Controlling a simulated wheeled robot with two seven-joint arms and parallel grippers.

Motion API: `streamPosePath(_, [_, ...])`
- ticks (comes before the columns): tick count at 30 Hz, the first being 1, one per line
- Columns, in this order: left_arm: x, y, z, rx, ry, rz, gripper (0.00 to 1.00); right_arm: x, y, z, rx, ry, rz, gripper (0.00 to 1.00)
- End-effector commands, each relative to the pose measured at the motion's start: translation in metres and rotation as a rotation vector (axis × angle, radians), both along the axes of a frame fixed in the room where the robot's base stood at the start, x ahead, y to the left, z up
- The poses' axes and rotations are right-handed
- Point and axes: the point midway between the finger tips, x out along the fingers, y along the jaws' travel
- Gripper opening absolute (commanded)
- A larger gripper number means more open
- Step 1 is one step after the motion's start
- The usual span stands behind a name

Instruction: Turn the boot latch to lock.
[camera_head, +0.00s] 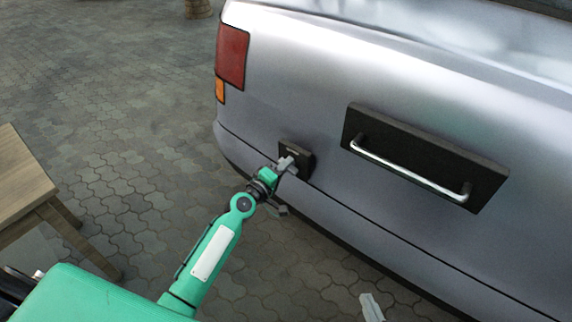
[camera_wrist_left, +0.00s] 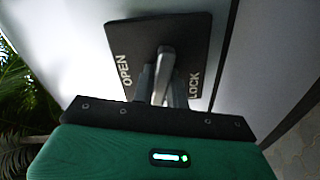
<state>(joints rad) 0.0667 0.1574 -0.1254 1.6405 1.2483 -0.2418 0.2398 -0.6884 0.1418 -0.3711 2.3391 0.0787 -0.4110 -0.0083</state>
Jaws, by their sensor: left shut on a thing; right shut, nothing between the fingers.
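The boot latch is a dark square plate (camera_head: 298,153) low on the silver car's rear, with a grey lever. In the left wrist view the plate (camera_wrist_left: 133,35) bears the words OPEN at left and LOCK at right. The lever (camera_wrist_left: 164,62) stands out from the plate between the two words. My left gripper (camera_head: 285,165) is at the latch; in the wrist view its fingers (camera_wrist_left: 163,88) are shut on the lever, one on each side. My right gripper (camera_head: 371,307) shows only as grey fingertips at the bottom edge, shut and away from the latch.
The car's rear (camera_head: 300,80) fills the right side, with a black panel and chrome handle (camera_head: 415,170) right of the latch and a red tail light (camera_head: 232,56) above left. A wooden table (camera_head: 22,178) stands at the left. The paving (camera_head: 130,110) between is clear.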

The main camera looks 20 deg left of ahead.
Motion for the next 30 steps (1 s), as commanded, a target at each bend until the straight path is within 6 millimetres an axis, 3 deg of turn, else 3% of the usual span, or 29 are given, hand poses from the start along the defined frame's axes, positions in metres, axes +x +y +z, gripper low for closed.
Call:
streamPosePath(12, [0.0000, 0.0005, -0.0016, -0.215, 0.079, 0.001, 0.00, 0.0030, -0.0059, 0.0009, -0.021, 0.025, -0.006, 0.00])
streamPosePath(30, [-0.0001, 0.0007, -0.0023, -0.261, 0.096, 0.001, 0.00, 0.0024, -0.0060, -0.0015, -0.027, 0.035, -0.004, 0.00])
